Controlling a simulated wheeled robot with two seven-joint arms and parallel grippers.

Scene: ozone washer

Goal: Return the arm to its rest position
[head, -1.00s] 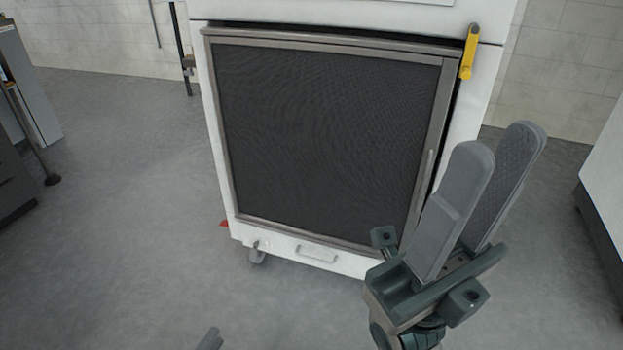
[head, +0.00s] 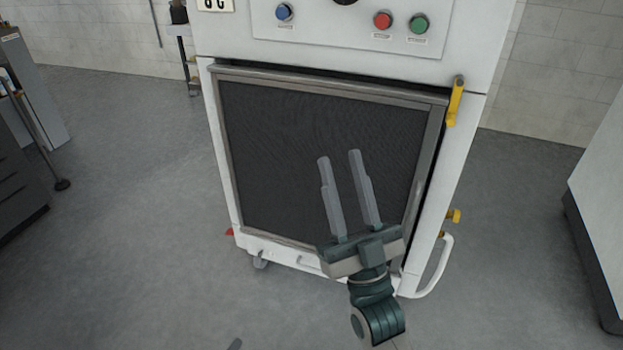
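My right gripper (head: 340,158) is in the lower middle of the head view, in front of the ozone washer's dark door (head: 275,130). Its two long grey fingers point up and stand apart, with nothing between them. The white washer (head: 468,62) fills the middle of the view. Its door looks slightly ajar, with a dark gap along the top and right edges. A yellow latch handle (head: 455,102) is at the door's upper right. A small grey tip at the bottom edge may be part of my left gripper; its fingers cannot be made out.
Blue, red (head: 383,20) and green knobs sit on the washer's top panel. A white side handle (head: 437,270) sticks out at the lower right. A grey cabinet (head: 28,90) stands at left and a white unit (head: 598,210) at right. The grey floor between is clear.

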